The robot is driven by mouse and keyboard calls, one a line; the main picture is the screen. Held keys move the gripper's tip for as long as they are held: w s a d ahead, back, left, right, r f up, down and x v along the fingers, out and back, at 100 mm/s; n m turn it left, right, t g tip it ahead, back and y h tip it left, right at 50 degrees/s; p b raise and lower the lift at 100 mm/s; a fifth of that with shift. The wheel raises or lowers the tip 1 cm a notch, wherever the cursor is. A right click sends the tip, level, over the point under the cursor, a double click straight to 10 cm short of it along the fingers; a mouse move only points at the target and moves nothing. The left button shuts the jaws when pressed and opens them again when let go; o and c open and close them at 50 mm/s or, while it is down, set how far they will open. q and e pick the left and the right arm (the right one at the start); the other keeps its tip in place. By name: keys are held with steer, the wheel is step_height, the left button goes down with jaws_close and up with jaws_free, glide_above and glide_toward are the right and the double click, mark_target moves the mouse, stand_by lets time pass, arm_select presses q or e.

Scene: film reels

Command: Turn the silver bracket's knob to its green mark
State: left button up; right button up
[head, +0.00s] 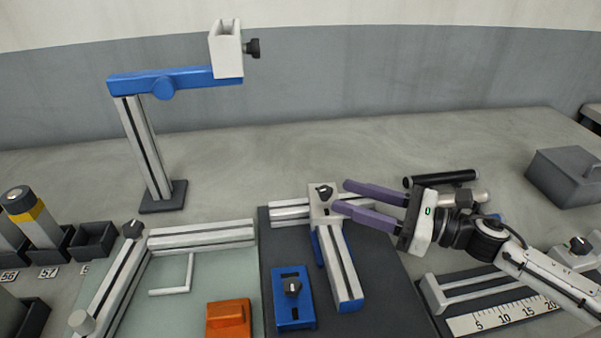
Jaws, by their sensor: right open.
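A silver bracket (322,210) with a black knob (324,191) on top sits where two silver rails meet on the dark mat. I cannot make out a green mark beside the knob or which way the knob points. My right gripper (341,194) has two purple fingers, spread apart and empty. Its fingertips are at the bracket's right side in the picture, just right of the knob. I cannot tell whether they touch the bracket. My left gripper is not in view.
A blue block (292,315) with a dark knob and an orange block (229,318) lie in front. A tall stand (147,150) with a blue arm rises at back left. A black cylinder (441,179) lies behind my right gripper. A grey lidded box (566,178) stands at right.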

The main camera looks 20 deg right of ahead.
mark_target(319, 188)
steer(key=shift+w+a+r, duration=0.15)
steer(key=shift+w+a, duration=0.1)
steer(key=shift+a, duration=0.1)
steer(key=p+x, duration=0.1)
steer(key=x, duration=0.6)
steer(key=shift+w+p, duration=0.1)
steer(key=shift+p, duration=0.2)
steer(key=shift+w+a, duration=0.4)
steer(key=shift+w, duration=0.05)
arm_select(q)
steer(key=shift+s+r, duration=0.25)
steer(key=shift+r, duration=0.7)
arm_select(e)
steer(key=shift+w+a, duration=0.1)
steer(key=shift+a, duration=0.05)
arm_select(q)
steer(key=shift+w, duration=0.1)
arm_select(e)
jaws_close()
